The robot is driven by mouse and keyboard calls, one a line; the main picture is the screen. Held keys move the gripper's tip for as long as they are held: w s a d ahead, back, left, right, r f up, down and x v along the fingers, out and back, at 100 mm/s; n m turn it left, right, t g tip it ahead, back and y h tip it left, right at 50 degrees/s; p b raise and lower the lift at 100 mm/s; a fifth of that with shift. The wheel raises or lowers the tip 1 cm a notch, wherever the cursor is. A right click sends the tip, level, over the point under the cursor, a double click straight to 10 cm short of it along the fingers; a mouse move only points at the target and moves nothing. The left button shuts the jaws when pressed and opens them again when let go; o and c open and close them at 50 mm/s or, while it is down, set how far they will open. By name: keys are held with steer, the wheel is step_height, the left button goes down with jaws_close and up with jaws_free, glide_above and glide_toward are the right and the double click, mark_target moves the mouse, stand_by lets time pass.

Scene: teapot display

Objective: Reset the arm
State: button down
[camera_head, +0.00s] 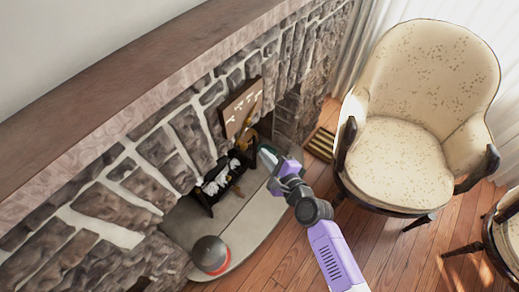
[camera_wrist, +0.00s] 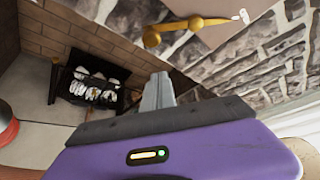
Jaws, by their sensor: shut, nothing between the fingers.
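My purple arm reaches up from the lower right in the head view, and my gripper (camera_head: 268,155) is at its end, over the hearth in front of the fireplace opening. In the wrist view my gripper (camera_wrist: 158,88) shows its grey fingers closed together, with nothing held. The fingers point toward the fireplace and touch nothing that I can make out.
A stone fireplace (camera_head: 125,185) fills the left. A black grate (camera_head: 208,197) with white logs stands in its opening. A red-rimmed round object (camera_head: 210,252) sits on the hearth (camera_head: 245,232). A cream armchair (camera_head: 400,165) stands to the right. Wood floor (camera_head: 285,262) lies open in front.

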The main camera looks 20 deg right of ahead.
steer(key=v, duration=0.6)
steer(key=shift+w+d+f, duration=0.1)
steer(key=shift+d+f, duration=0.05)
steer(key=shift+d, duration=0.1)
steer(key=s+d+r+n+t+h, duration=0.2)
steer(key=s+d+r+n+h, duration=0.15)
steer(key=s+r+n, duration=0.75)
steer(key=s+n, duration=0.2)
steer(key=s, duration=0.4)
steer(key=s+r+n+g, duration=0.1)
steer(key=s+r+n, duration=0.2)
steer(key=s, duration=0.5)
steer(key=s+r+n, duration=0.3)
steer(key=s+n, duration=0.3)
steer(key=s, duration=0.2)
steer(key=shift+s+d, duration=0.15)
steer(key=shift+s, duration=0.25)
